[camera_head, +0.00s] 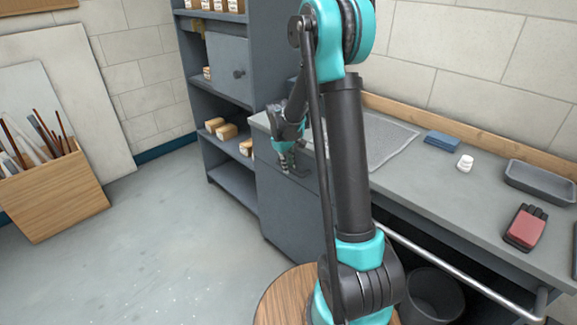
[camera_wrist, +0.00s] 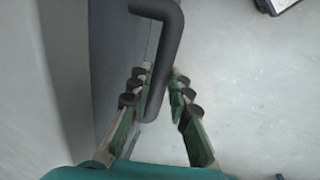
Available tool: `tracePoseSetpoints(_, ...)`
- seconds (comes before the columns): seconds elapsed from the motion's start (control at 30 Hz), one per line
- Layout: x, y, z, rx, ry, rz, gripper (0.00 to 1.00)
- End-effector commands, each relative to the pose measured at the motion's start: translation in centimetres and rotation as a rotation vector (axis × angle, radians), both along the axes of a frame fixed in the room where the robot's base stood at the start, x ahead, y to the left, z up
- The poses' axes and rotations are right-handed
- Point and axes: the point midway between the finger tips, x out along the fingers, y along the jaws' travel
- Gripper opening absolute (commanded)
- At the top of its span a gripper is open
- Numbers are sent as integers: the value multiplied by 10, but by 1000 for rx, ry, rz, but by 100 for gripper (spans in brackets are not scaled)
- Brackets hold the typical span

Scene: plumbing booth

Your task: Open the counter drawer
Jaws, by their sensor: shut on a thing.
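The counter (camera_head: 440,195) runs along the wall, and its grey cabinet front (camera_head: 285,215) is at its left end. The drawer's dark bent bar handle (camera_head: 299,172) is on that front; it shows large in the wrist view (camera_wrist: 168,45). My gripper (camera_head: 285,160) is at the handle, just in front of the cabinet. In the wrist view my gripper's green fingers with dark pads (camera_wrist: 160,82) are on either side of the bar, shut on it. No clear gap shows at the drawer's edges; my arm hides part of the front.
A grey shelf unit (camera_head: 218,180) stands left of the counter. A wooden box of brushes (camera_head: 52,195) is on the floor at far left. A metal rail (camera_head: 450,262) runs along the counter's front, with a dark bin (camera_head: 432,295) below. Floor left of the cabinet is clear.

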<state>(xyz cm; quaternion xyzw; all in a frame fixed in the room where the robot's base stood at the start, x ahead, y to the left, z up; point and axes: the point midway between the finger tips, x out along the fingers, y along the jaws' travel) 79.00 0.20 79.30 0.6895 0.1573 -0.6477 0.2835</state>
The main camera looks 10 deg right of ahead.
Motion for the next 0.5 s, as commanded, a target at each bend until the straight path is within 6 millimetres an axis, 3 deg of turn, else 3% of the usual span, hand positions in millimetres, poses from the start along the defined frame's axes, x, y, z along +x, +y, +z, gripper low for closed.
tracePoseSetpoints(0.27, -2, 3, 0, 0, 0, 1, 0)
tracePoseSetpoints(0.5, -23, 33, 0, 2, 1, 6, 0)
